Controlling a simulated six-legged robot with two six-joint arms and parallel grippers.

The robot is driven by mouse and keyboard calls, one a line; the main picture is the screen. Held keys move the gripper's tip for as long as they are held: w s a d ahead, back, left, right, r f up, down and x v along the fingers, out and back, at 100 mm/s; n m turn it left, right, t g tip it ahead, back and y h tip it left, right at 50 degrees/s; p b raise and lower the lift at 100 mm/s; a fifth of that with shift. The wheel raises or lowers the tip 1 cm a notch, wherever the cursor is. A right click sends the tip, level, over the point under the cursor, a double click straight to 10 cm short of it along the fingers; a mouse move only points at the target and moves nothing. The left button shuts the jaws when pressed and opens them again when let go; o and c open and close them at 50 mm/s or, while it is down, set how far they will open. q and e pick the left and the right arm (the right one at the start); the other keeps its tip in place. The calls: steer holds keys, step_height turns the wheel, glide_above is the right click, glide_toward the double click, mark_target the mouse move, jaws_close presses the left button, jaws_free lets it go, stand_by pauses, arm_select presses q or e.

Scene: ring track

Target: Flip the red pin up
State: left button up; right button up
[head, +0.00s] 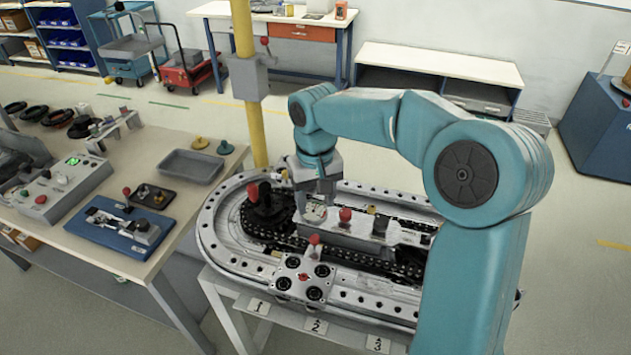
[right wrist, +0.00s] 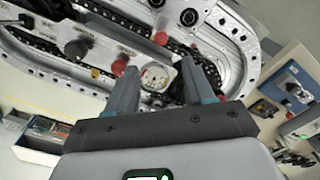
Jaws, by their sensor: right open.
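A second red knob (head: 345,214) stands on the grey box (head: 352,232) of the ring track. I cannot tell for certain which is the red pin. In the right wrist view they appear as one red knob (right wrist: 160,38) beyond the fingers and another red knob (right wrist: 118,67) by the left finger. My right gripper (right wrist: 160,70) is open and empty above a round dial (right wrist: 155,77). My left gripper is not in view.
The oval ring track (head: 222,250) stands on a frame with numbered plates. A yellow post (head: 243,120) with a grey box stands behind. A bench (head: 215,150) with trays and controls is at the left.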

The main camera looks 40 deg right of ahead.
step_height(320, 180, up, 5)
steer(key=shift+r, duration=0.2)
stand_by(0.6)
